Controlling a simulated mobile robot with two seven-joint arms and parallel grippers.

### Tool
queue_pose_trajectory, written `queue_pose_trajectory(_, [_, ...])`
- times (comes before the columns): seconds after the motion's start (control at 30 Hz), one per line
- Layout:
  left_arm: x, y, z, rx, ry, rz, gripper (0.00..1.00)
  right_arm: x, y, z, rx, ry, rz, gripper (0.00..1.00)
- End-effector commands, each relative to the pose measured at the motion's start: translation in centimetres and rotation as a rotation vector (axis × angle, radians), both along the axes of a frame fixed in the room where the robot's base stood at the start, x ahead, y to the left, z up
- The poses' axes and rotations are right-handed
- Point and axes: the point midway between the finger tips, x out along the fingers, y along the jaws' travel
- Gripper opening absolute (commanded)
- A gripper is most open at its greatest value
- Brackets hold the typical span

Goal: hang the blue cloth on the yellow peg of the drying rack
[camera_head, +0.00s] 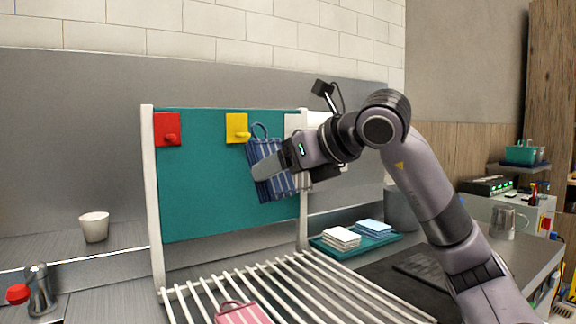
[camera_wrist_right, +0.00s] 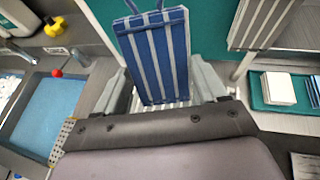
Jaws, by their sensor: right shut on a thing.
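The blue cloth (camera_head: 263,185), with white stripes and a thin hanging loop at its top, hangs in front of the teal board (camera_head: 200,190) of the drying rack. It also shows in the right wrist view (camera_wrist_right: 153,58). My right gripper (camera_head: 270,168) is shut on the cloth from the right. The yellow peg (camera_head: 237,127) is a knob on a yellow square at the board's upper middle. The loop appears just right of the knob; whether they touch, I cannot tell. My left gripper is not in view.
A red peg (camera_head: 167,130) is at the board's left. A pink striped cloth (camera_head: 243,313) lies on the white slats. A grey striped cloth (camera_wrist_right: 262,22) is at the right in the wrist view. A teal tray (camera_head: 378,242) with folded cloths stands right; a white cup (camera_head: 94,228) stands left.

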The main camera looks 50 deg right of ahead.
Motion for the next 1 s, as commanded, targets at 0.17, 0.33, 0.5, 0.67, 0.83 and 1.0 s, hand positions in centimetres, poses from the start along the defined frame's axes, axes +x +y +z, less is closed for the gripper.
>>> queue_pose_trajectory(0.17, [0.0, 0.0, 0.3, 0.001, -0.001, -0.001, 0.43, 1.1, -0.3, -0.1, 0.000, 0.001, 0.001, 0.43])
queue_pose_trajectory(0.33, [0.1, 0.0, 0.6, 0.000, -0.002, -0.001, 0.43, 2.0, -0.6, -0.2, 0.002, 0.001, 0.001, 0.43])
queue_pose_trajectory(0.5, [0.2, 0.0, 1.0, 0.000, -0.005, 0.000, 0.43, 3.0, -0.9, -0.3, 0.000, 0.002, 0.001, 0.43])
queue_pose_trajectory(0.67, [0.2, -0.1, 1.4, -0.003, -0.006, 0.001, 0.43, 3.9, -1.2, -0.3, 0.001, 0.002, 0.001, 0.43])
queue_pose_trajectory(0.83, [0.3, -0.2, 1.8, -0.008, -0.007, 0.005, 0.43, 4.9, -1.5, -0.3, 0.001, 0.002, 0.002, 0.43])
queue_pose_trajectory(1.0, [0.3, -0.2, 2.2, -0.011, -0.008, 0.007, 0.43, 5.9, -1.8, -0.3, 0.000, 0.001, 0.001, 0.43])
